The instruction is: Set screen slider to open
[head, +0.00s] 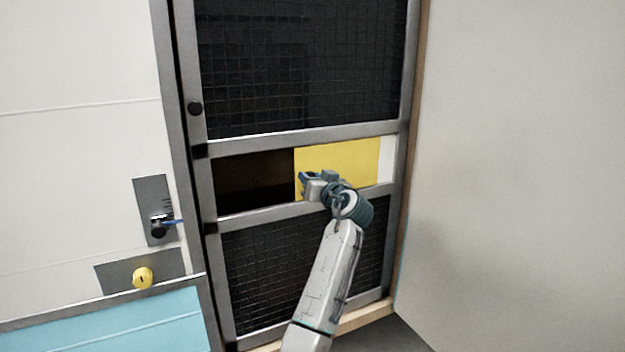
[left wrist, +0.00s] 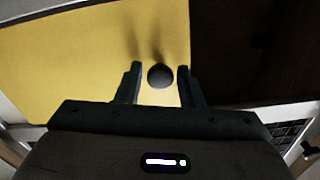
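The screen slider (head: 340,155) is a yellow panel in the middle band of the screen door. It covers the right part of the band, and a dark opening (head: 250,180) shows to its left. My left gripper (head: 306,182) is at the panel's left end. In the left wrist view, a dark round knob (left wrist: 160,76) stands on the yellow panel (left wrist: 70,60). It sits between the fingers of my left gripper (left wrist: 159,88), with gaps visible on both sides. The fingers are open. In the head view the gripper hides the knob. My right gripper is not in view.
The door has dark mesh above (head: 300,65) and below (head: 290,270) the band, in a grey metal frame (head: 400,60). A latch plate (head: 153,195) and a yellow knob (head: 142,278) are at left. A plain pale wall (head: 520,150) stands at right.

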